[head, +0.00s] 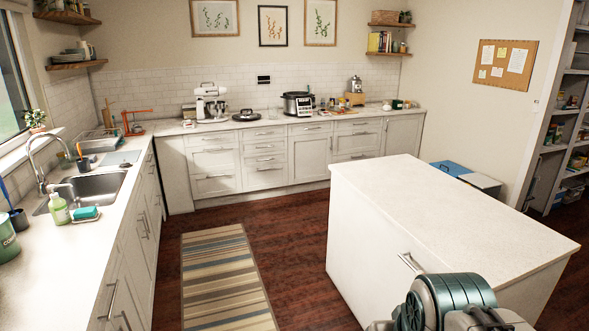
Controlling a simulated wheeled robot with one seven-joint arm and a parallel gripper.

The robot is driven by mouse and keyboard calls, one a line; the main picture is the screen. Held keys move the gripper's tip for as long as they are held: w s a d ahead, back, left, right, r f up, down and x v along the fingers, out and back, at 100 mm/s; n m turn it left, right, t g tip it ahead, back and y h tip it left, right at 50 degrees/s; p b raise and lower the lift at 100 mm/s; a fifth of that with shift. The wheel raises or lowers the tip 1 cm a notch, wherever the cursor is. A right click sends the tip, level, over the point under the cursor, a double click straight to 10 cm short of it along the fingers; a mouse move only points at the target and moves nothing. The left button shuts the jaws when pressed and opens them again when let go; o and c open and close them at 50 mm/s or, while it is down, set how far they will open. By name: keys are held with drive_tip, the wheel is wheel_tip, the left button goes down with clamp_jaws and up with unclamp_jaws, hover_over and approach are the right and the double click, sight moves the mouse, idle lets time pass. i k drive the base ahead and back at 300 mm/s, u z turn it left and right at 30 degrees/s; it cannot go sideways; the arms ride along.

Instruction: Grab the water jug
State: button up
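I cannot make out a water jug in the head view. Part of my own arm shows at the bottom right, in front of the white island (455,205). My gripper's fingers are not in view.
The island's top is bare. The left counter has a sink (90,190), a green soap bottle (58,209) and a green canister (7,240). The back counter holds a stand mixer (208,102) and a cooker (297,104). A striped rug (225,280) lies on open floor. Shelves (570,110) stand right.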

sight(272, 109)
drive_tip(key=u, duration=0.2)
drive_tip(key=i, duration=1.6)
drive_tip(key=u, duration=0.3)
drive_tip(key=i, duration=3.15)
drive_tip(key=z, duration=0.2)
drive_tip(key=i, duration=1.6)
drive_tip(key=z, duration=0.4)
drive_tip(key=i, duration=1.45)
drive_tip(key=z, duration=0.2)
